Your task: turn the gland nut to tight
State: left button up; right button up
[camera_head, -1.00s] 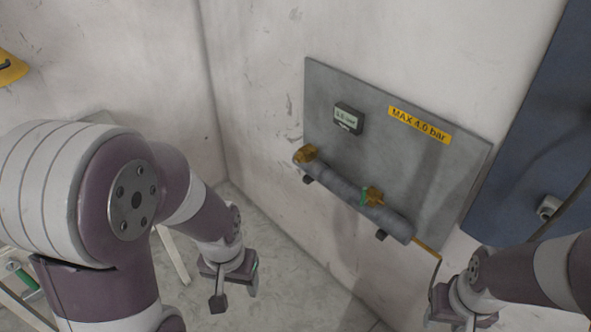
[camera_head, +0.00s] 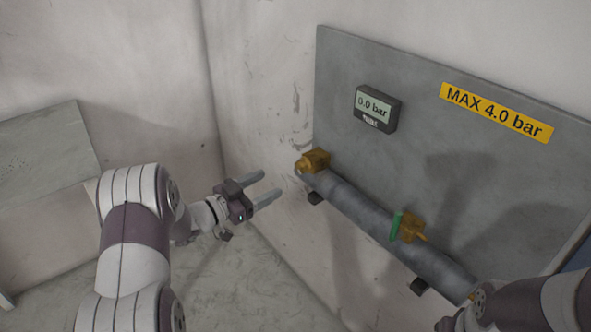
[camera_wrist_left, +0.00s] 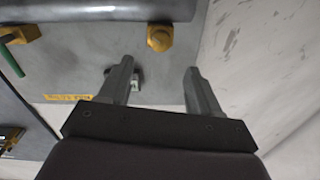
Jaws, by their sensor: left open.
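A brass fitting (camera_head: 314,160), which looks like the gland nut, sits at the upper left end of a grey pipe (camera_head: 350,203) on a wall panel. In the left wrist view the brass fitting (camera_wrist_left: 160,38) shows beyond the fingertips, roughly between them. My left gripper (camera_head: 271,184) is open and empty, left of the fitting and apart from it. In the left wrist view my left gripper (camera_wrist_left: 158,68) has both fingers spread. A second brass fitting (camera_head: 412,228) with a green handle (camera_head: 396,226) sits further along the pipe. My right arm enters at lower right; its fingers do not show.
The grey panel (camera_head: 420,130) carries a gauge (camera_head: 376,108) reading 0.0 bar and a yellow label (camera_head: 495,112) reading MAX 4.0 bar. Dark brackets (camera_head: 315,198) hold the pipe. A grey board (camera_head: 45,150) stands at the left.

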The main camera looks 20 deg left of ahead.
aim_at(298, 169)
pick_arm(q)
jog(key=b+x, duration=0.1)
jog(key=x, duration=0.9)
jog(key=shift+w+f, duration=0.15)
jog(key=shift+w, duration=0.05)
jog(key=shift+s, duration=0.1)
jog(key=c, duration=0.9)
